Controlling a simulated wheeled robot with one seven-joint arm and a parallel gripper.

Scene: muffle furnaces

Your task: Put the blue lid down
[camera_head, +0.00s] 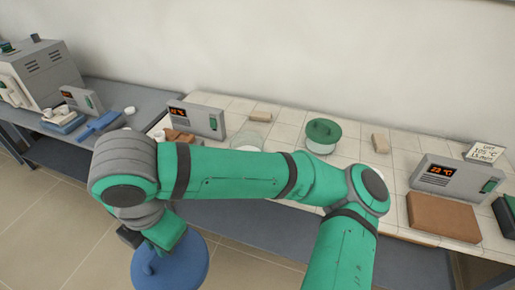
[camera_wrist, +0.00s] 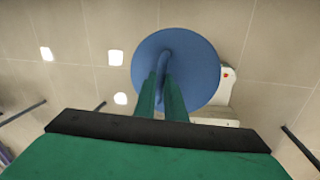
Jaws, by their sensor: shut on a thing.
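The blue lid (camera_head: 170,268) is a round disc with a raised handle, seen at the bottom of the head view. My gripper (camera_head: 155,240) is above it and shut on its handle. The lid is in the air over the tiled floor, in front of the benches. In the wrist view the lid (camera_wrist: 205,70) lies beyond the two green fingers (camera_wrist: 162,85), which close on its handle. Part of the lid is hidden by my gripper in the head view.
A tiled bench (camera_head: 220,100) carries a green-lidded dish (camera_head: 323,135), controllers (camera_head: 197,118) (camera_head: 445,182), a brown slab (camera_head: 443,217) and small blocks. A grey bench (camera_head: 115,95) at left holds a furnace (camera_head: 38,72) and a blue item (camera_head: 97,125). Bare tiles show between objects.

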